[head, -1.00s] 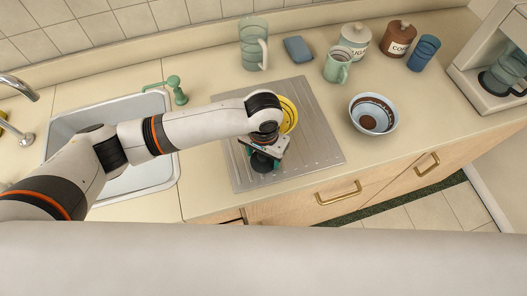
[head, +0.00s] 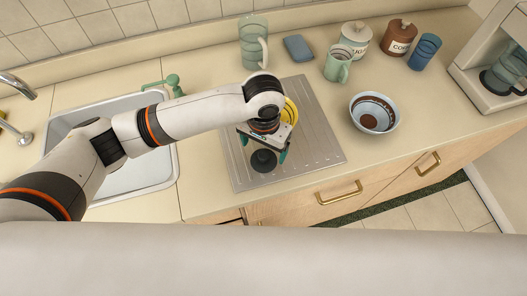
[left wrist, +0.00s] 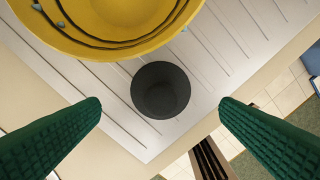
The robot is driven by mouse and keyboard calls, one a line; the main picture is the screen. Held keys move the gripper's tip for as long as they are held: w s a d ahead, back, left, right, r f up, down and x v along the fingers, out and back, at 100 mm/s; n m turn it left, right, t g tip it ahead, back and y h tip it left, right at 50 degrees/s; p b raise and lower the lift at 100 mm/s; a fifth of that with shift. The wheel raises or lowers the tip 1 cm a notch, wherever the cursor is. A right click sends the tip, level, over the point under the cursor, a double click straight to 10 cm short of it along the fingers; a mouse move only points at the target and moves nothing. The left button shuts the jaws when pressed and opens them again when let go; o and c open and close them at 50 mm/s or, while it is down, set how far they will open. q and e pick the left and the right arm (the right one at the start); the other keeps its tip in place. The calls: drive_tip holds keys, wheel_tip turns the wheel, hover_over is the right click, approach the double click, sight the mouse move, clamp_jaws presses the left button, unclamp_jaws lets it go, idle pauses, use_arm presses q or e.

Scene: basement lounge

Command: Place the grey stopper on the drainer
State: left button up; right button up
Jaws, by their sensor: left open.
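The dark grey stopper (head: 264,160) rests on the ribbed metal drainer (head: 320,150), near its front left part. In the left wrist view the round stopper (left wrist: 160,90) shows from above, on the pale ribbed drainer (left wrist: 215,60). My left gripper (head: 263,148) is open above the stopper. Its green fingers show at both sides in the left wrist view, apart from the stopper with clear gaps. My right gripper is not in view.
A yellow bowl (head: 290,111) sits on the drainer just behind the gripper; it also shows in the left wrist view (left wrist: 110,22). The sink (head: 150,185) lies left. A blue bowl (head: 373,113) stands right. Mugs, jars and a sponge (head: 299,48) stand farther back.

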sight(264, 155)
use_arm(q)
wheel_tip(264, 155, up, 8)
drive_tip(key=shift+b, duration=0.45)
idle(0.3)
